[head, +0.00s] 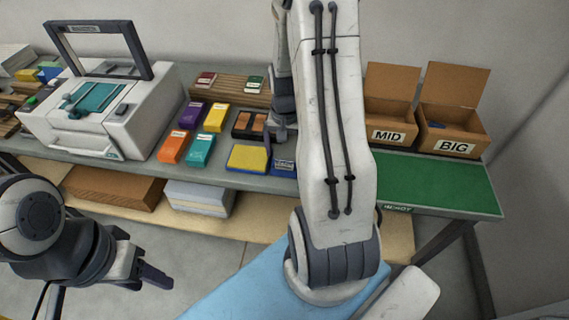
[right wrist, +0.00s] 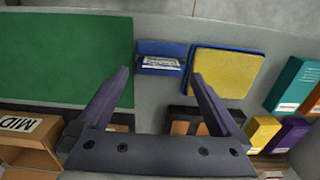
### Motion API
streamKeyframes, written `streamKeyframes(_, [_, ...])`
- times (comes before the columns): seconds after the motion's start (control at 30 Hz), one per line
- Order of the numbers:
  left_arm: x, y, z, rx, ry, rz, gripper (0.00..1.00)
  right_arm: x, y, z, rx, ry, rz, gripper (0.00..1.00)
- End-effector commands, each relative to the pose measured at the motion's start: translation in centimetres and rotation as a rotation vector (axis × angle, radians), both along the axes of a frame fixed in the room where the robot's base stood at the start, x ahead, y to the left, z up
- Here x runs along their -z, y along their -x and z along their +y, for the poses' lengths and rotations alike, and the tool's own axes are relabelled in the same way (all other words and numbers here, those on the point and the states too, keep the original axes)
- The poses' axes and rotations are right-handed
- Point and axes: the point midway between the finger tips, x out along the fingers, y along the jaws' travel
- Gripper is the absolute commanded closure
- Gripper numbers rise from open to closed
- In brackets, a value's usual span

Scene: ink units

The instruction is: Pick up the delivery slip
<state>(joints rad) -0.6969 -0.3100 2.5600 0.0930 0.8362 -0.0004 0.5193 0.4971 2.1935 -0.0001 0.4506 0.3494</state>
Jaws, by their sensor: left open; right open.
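A small blue holder (right wrist: 160,48) with a white printed piece (right wrist: 160,62) on its front lies between my right gripper's fingertips in the right wrist view. The white piece looks like the delivery slip, but its print is too small to read. The blue holder also shows in the head view (head: 284,168), beside the yellow pad and partly behind my right arm. My right gripper (right wrist: 160,76) is open and empty, pointing at the holder from above. In the head view it is mostly hidden by its arm. My left gripper (head: 150,277) is open at lower left, away from the table.
A yellow pad in a blue tray (right wrist: 226,72) sits right beside the holder. A green mat (head: 440,190) lies at the right, below the MID (head: 390,134) and BIG (head: 456,145) boxes. Coloured ink boxes (head: 202,148) and a white press (head: 100,120) stand left.

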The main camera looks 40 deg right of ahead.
Motion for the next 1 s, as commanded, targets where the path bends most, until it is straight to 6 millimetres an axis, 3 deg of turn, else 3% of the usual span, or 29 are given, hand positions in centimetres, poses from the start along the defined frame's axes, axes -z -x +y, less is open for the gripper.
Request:
streamKeyframes(0.2, [-0.6,0.0,0.0,0.000,0.000,0.000,0.50,2.9,-0.1,0.3,-0.003,-0.002,0.004,0.00])
streamKeyframes(0.5, [-0.6,0.0,0.0,0.000,0.000,0.000,0.50,3.4,-0.3,0.3,-0.005,0.001,-0.001,0.00])
streamKeyframes(0.7, [-0.6,0.0,0.0,0.000,0.000,0.000,0.50,3.4,-0.3,0.3,-0.005,0.001,0.001,0.77])
streamKeyframes(0.73, [-0.6,0.0,0.0,0.000,0.000,0.000,0.50,3.4,-0.3,0.3,-0.004,0.001,0.001,0.83])
streamKeyframes(1.0, [-0.6,0.0,0.0,0.000,0.000,0.000,0.50,3.3,-0.3,0.3,-0.004,0.001,-0.001,0.83])
